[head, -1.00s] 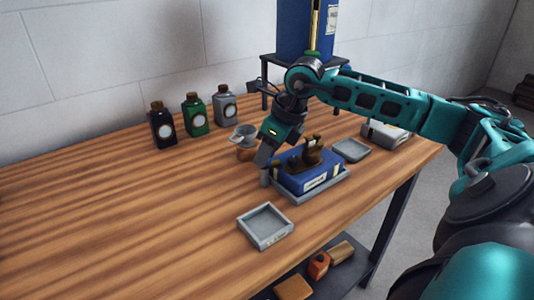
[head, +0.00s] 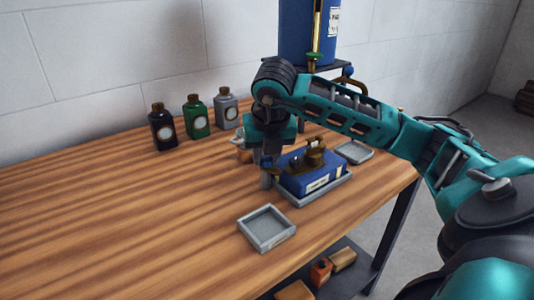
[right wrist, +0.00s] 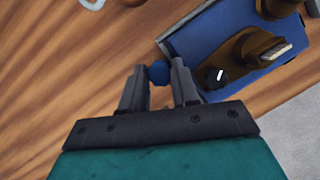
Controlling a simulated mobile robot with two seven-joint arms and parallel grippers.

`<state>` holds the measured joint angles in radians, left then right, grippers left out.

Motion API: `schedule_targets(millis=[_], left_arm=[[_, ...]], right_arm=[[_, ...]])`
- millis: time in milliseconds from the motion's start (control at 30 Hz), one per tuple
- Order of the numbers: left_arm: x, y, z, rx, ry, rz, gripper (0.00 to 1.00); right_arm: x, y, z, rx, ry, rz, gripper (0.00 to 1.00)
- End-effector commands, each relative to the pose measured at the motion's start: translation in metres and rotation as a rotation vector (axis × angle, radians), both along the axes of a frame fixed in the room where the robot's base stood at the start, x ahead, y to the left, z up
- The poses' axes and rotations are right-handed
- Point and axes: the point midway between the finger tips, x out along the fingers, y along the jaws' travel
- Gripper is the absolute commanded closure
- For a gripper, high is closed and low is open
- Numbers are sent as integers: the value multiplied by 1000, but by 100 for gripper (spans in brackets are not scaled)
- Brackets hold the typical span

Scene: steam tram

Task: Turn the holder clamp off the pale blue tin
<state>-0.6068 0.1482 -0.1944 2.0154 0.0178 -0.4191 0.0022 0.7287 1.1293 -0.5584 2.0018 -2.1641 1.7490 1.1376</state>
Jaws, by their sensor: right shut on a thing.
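My right gripper (head: 266,181) points down at the left end of a dark blue box (head: 312,181) with a pale label on its front. In the right wrist view its fingers (right wrist: 158,75) are closed on a small round blue knob (right wrist: 158,71), beside the box. A brass-brown fitting with a lever-like arm (head: 314,155) sits on top of the box; in the right wrist view the fitting (right wrist: 235,62) shows a dark round spot with a white mark. What the knob joins to is hidden. I cannot make out a pale blue tin. My left gripper is not in view.
The box stands in a grey tray (head: 322,198). An empty grey dish (head: 267,228) lies in front, another (head: 354,152) to the right. Several bottles, including a green one (head: 197,117), stand at the back. A blue tank (head: 301,35) stands behind my arm. The left tabletop is clear.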

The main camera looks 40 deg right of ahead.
Motion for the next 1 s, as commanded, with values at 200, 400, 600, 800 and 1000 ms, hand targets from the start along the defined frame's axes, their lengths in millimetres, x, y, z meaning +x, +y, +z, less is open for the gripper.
schedule_targets(millis=[200, 400, 600, 800, 1000], left_arm=[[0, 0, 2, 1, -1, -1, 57], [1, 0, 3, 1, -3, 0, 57], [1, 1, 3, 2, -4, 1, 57], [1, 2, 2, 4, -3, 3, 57], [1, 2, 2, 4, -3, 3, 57]], right_arm=[[1, 2, 0, 2, 1, -163, 100], [1, 2, 0, 3, 0, -266, 100], [2, 2, 0, 2, 1, -324, 100], [1, 1, 0, 2, 1, -344, 100], [1, 1, 0, 2, 1, -345, 100]])
